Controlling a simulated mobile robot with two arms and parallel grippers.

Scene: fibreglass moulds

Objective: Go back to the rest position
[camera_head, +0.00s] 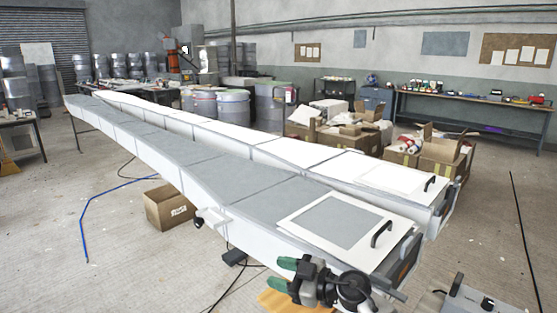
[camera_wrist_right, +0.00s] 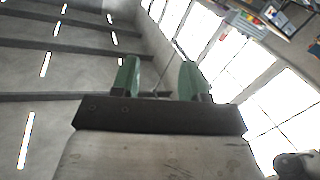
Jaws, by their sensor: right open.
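My right gripper (camera_head: 282,274) is low in the head view, in front of the near end of the long mould. Its two green fingers point left and stand apart, with nothing between them. In the right wrist view the open fingers (camera_wrist_right: 160,80) show against the ceiling and bright windows. My left gripper is in neither view. The near long mould (camera_head: 250,182), grey on top with white sides, runs from back left to front right. A second, white-topped mould (camera_head: 292,152) lies alongside it.
A white panel (camera_head: 300,232) with a black handle (camera_head: 381,234) lies on the mould's near end. A cardboard box (camera_head: 170,207) and a blue hose (camera_head: 84,222) are on the floor at left. Boxes (camera_head: 440,150) and a workbench (camera_head: 470,123) stand behind. Floor at right is mostly clear.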

